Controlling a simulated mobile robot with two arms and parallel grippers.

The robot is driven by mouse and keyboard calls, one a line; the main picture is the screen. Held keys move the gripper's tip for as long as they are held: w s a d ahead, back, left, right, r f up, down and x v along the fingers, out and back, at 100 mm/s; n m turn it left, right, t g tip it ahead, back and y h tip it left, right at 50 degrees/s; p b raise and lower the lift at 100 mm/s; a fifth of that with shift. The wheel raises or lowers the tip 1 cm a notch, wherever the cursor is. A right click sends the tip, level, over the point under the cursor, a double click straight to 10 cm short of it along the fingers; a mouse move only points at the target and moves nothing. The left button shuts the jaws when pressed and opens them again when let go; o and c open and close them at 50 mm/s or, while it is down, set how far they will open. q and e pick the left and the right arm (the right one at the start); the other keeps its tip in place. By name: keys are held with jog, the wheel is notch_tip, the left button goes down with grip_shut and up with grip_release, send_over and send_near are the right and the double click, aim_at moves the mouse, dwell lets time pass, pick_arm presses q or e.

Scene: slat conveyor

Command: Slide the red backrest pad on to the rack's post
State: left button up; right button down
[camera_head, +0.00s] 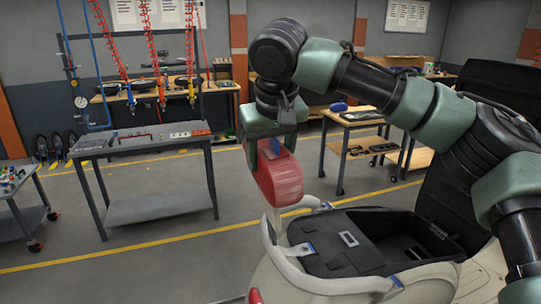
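The red backrest pad (280,180) hangs below my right gripper (270,148), whose arm comes in from the right. The gripper appears shut on the pad's upper part, where a small blue-grey piece shows. The pad is in the air above the rear of a cream scooter (310,285). A pale curved rail, seemingly the rack (272,236), runs around the scooter's tail just below the pad. I cannot make out the post clearly; the pad and rail overlap in view, and I cannot tell whether they touch. My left gripper is not in view.
The scooter's open black storage bay (370,240) lies right of the pad, with its raised black seat (495,95) behind my arm. A grey workbench (150,150) stands at left, and a wooden cart (355,120) behind. Open floor lies left of the scooter.

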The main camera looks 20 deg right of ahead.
jog(key=shift+d+f+b, duration=0.1)
jog(key=shift+f+b, duration=0.35)
jog(key=shift+f, duration=0.85)
jog(key=shift+f, duration=0.15)
jog(key=shift+f, duration=0.5)
jog(key=shift+d+f+b, duration=0.1)
jog(key=shift+b, duration=0.2)
jog(key=shift+f, duration=0.1)
jog(key=shift+f, duration=0.65)
jog(key=shift+f, duration=0.2)
jog(key=shift+d+f+b, duration=0.15)
jog(key=shift+f+b, duration=0.45)
jog(key=shift+f, duration=0.7)
